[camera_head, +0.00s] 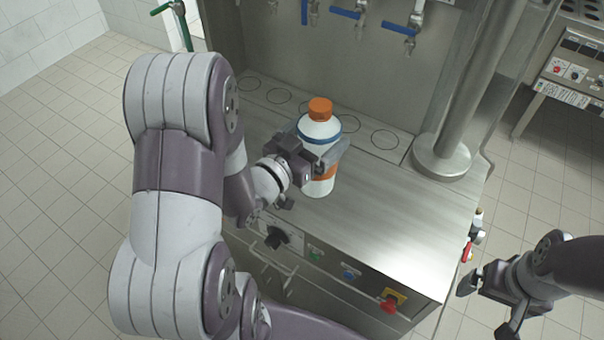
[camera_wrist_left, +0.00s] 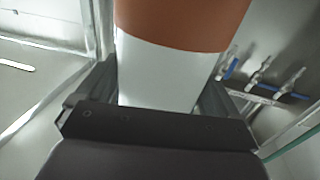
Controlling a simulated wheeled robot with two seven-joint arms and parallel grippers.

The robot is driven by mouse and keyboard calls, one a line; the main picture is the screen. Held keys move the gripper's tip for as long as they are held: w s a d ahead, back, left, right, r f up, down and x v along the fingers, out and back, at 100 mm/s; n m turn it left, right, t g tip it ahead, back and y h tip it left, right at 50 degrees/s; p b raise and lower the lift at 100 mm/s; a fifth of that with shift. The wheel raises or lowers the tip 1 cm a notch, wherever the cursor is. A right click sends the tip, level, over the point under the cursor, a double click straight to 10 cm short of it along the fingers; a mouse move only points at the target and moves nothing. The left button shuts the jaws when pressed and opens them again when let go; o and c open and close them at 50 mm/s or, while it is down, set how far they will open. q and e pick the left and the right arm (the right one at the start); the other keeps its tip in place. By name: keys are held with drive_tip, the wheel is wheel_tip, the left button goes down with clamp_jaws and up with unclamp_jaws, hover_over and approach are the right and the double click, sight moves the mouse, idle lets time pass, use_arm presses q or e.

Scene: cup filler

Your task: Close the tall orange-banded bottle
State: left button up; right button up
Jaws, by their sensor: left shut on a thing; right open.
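The tall white bottle with an orange band (camera_head: 321,186) stands upright on the steel counter. An orange cap (camera_head: 320,108) sits on its top, and a blue ring shows just below the shoulder. I cannot tell how tightly the cap sits. My left gripper (camera_head: 318,160) is shut around the bottle's body from the left and front. In the left wrist view the bottle's white side and orange band (camera_wrist_left: 168,75) fill the space between the fingers. My right gripper (camera_head: 489,305) is open and empty, off the counter at the lower right.
The steel counter (camera_head: 390,230) is clear to the right of the bottle. Circular marks run along its back. Blue-handled taps (camera_head: 398,29) hang above. A steel pole (camera_head: 441,157) stands at the right. A red button (camera_head: 391,303) and knobs line the front panel.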

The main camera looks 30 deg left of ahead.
use_arm(q)
drive_tip(key=shift+s+a+r, duration=0.15)
drive_tip(key=shift+a, duration=0.05)
drive_tip(key=w+a+f+p, duration=0.2)
drive_tip(key=w+a+f, duration=0.5)
drive_tip(key=a, duration=0.1)
drive_tip(key=shift+w+a, duration=0.35)
wheel_tip(320, 180, down, 4)
drive_tip(key=shift+f+p, duration=0.1)
drive_tip(key=shift+p, duration=0.5)
